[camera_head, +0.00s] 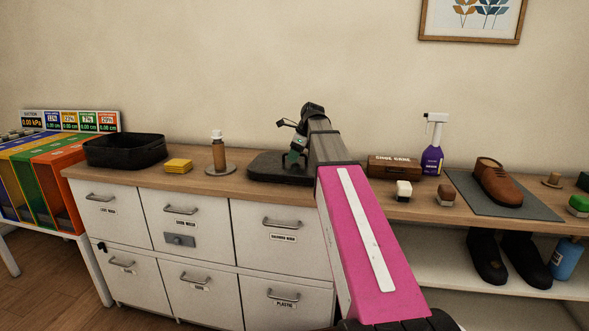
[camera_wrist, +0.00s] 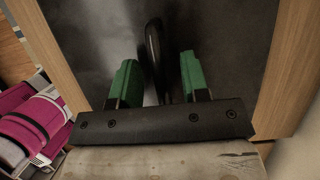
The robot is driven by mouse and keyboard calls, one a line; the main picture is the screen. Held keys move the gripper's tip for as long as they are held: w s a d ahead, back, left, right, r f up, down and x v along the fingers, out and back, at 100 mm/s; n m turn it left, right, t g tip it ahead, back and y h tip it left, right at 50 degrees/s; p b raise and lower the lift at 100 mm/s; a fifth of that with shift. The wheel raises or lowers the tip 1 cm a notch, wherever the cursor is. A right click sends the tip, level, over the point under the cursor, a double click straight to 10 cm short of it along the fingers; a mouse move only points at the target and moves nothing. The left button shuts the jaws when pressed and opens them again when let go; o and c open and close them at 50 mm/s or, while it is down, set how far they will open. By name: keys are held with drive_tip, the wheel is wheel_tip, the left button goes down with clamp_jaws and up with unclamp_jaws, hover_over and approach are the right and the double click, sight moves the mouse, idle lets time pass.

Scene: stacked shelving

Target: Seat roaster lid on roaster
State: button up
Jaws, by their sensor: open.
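The black roaster (camera_head: 125,150) stands open-topped at the left end of the wooden counter. The dark roaster lid (camera_head: 265,170) lies flat on the counter, right of the middle of the drawer cabinet. My gripper (camera_head: 296,157) is low over the lid, partly hidden by my arm. In the wrist view the lid (camera_wrist: 90,40) fills most of the picture. Its black handle (camera_wrist: 153,45) stands between the two green fingers of my open gripper (camera_wrist: 158,82). There are gaps on both sides of the handle, and it looks ungripped.
A brown bottle with a white cap (camera_head: 219,153) on a round coaster and a yellow stack (camera_head: 178,166) stand between roaster and lid. A brown box (camera_head: 393,166), spray bottle (camera_head: 432,158) and shoe (camera_head: 497,183) are on the right. Coloured bins (camera_head: 40,170) stand left of the roaster.

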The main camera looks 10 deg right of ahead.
clamp_jaws()
idle(1.4)
